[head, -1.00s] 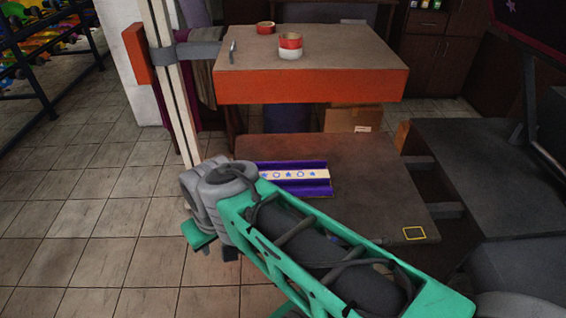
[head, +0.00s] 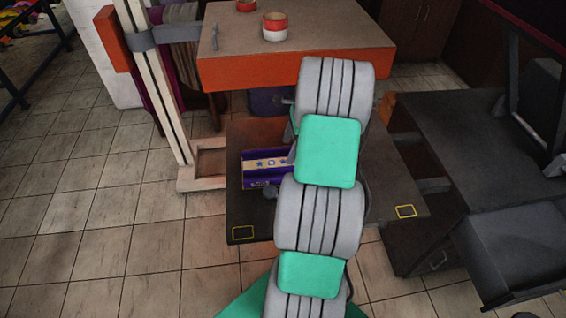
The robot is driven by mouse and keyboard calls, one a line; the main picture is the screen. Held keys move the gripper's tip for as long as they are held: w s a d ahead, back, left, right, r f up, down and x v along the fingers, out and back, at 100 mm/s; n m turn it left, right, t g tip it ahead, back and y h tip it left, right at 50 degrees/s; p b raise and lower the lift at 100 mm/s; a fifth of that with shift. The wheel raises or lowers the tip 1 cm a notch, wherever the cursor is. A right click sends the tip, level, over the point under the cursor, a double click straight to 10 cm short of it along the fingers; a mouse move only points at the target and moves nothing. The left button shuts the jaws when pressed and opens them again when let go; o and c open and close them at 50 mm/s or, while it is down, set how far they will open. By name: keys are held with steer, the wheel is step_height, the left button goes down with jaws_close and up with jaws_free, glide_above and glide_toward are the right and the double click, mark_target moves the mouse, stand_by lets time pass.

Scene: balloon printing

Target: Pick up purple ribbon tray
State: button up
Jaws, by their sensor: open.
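The purple ribbon tray (head: 252,183) lies on the low dark table, left of my arm in the head view. It has purple edges and a pale middle strip with blue stars and rings. My arm covers its right end. My gripper (head: 281,174) is mostly hidden by my arm. Small grey parts that look like its open fingers show at the tray's far and near sides. I cannot tell whether they touch the tray.
The low table (head: 385,190) has yellow-outlined squares on its near corners. Behind it stands a higher orange-edged table (head: 225,68) with red-and-white tape rolls (head: 275,27) and a small tool. A dark grey bench (head: 460,140) stands at right. A pale post (head: 160,90) rises at left.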

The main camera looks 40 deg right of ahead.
mark_target(283, 162)
steer(key=p+x, duration=0.1)
steer(key=x, duration=0.5)
steer(key=shift+w+f, duration=0.1)
steer(key=shift+f, duration=0.15)
steer(key=shift+c, duration=0.4)
steer(key=shift+r, duration=0.1)
jaws_close()
